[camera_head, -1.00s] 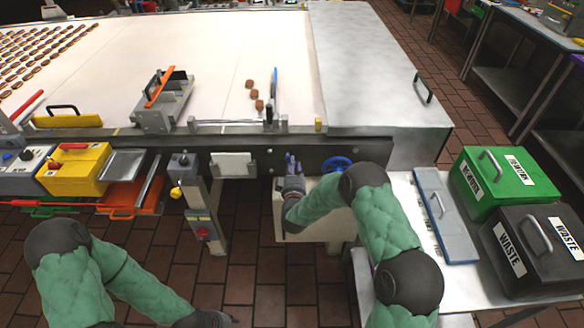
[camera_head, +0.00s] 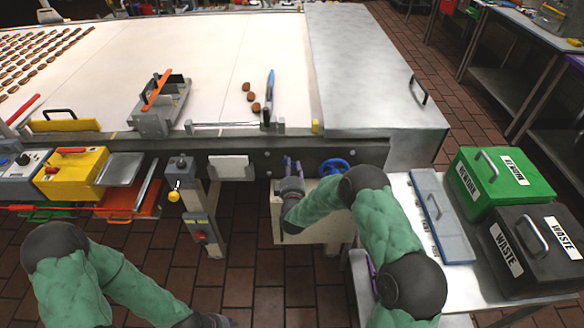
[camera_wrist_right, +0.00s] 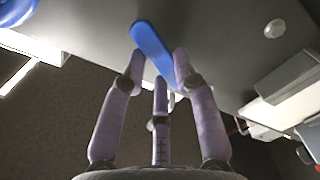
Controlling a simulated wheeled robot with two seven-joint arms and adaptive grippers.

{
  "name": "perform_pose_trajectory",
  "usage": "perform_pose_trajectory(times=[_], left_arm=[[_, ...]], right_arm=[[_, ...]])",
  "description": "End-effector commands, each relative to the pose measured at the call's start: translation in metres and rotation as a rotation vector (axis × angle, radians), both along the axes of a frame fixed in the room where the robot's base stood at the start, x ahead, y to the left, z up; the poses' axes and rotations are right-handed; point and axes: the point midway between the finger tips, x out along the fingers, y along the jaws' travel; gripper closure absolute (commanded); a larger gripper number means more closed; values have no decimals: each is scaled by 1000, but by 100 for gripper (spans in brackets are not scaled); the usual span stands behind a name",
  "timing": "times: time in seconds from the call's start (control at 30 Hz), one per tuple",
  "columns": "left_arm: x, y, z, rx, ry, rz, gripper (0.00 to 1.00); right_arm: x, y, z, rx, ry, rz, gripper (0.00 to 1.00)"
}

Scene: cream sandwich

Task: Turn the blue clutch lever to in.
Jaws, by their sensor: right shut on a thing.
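The blue clutch lever (camera_wrist_right: 152,46) shows in the right wrist view as a flat blue bar, tilted, with its lower end between the purple fingers of my right gripper (camera_wrist_right: 160,75). The fingers close around that end. In the head view my right gripper (camera_head: 291,166) is at the dark front rail of the conveyor, and I cannot make out the lever there. My left gripper (camera_head: 212,320) is low at the bottom edge, over the floor, and its fingers are not clear.
A blue handwheel (camera_head: 335,166) sits just right of my right gripper. A grey post (camera_head: 200,215) with a yellow knob stands to the left. A green bin (camera_head: 500,182) and a black waste bin (camera_head: 535,250) stand on the right table. Brown biscuits (camera_head: 250,97) lie on the belt.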

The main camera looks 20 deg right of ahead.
Motion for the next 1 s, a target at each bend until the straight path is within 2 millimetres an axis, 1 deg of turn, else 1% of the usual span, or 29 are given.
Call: perform_pose_trajectory(times=[0.17,0.2,0.27,0.3,0.6,0.7,0.77,0.87,1.0], left_arm=[[0,0,0,0,0,0,60],[0,0,0,0,0,0,60],[0,0,0,0,0,0,60],[0,0,0,0,0,0,60],[0,0,0,0,0,0,60],[0,0,0,0,0,0,60],[0,0,0,0,0,0,60],[0,0,0,0,0,0,60],[0,0,0,0,0,0,60]], right_arm=[[0,0,-1,-2,3,1,100],[0,0,-1,-2,3,1,68],[0,0,-1,-2,3,1,51],[0,0,-1,-1,2,1,46],[0,0,0,-1,1,0,46],[-5,2,0,0,2,1,46],[-10,3,0,0,2,1,46],[-25,7,0,0,3,1,46],[-52,16,0,0,2,2,46]])
